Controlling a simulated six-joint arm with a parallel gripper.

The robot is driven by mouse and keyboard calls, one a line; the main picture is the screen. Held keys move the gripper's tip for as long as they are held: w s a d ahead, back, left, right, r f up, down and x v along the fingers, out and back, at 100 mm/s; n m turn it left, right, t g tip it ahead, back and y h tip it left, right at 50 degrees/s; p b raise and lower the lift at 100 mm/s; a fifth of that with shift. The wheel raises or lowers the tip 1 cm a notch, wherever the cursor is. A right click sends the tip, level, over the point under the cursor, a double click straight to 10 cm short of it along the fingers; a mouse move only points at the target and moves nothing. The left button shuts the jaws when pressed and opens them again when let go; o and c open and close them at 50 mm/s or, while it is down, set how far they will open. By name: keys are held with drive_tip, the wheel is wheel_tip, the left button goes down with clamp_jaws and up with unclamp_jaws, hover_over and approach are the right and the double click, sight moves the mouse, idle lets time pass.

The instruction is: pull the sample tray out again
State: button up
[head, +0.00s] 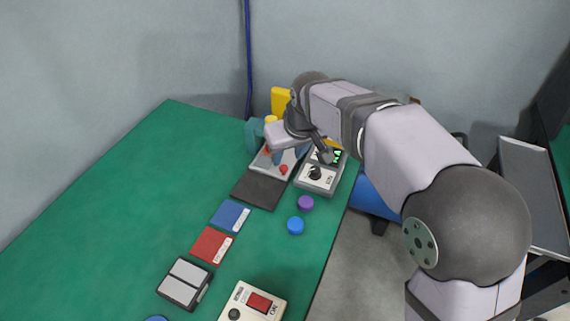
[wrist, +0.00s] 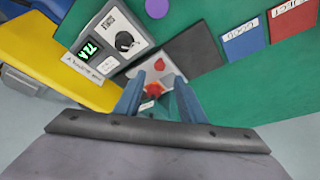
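A light grey plate (head: 262,163) with a red knob (head: 283,169) lies at the far end of the table, below my gripper. It also shows in the wrist view (wrist: 178,67); I cannot tell whether it is the sample tray or the tester's base. A teal body (head: 254,136) stands behind it, partly hidden by my arm. My gripper (wrist: 158,79) points down over the plate with its two blue fingers apart. A second small red part (wrist: 152,88) shows between the fingers, with gaps on both sides. Contact with it is unclear.
A control box (head: 317,178) with dial and green display stands close right. A dark mat (head: 260,191) lies in front, then blue (head: 228,215) and red (head: 211,244) labelled pads. Purple (head: 306,203) and blue (head: 295,225) caps lie nearby. The table's left side is clear.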

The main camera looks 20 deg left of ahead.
sight(284, 167)
drive_tip(key=shift+p+x, duration=0.3)
drive_tip(key=shift+x, duration=3.05)
clamp_jaws()
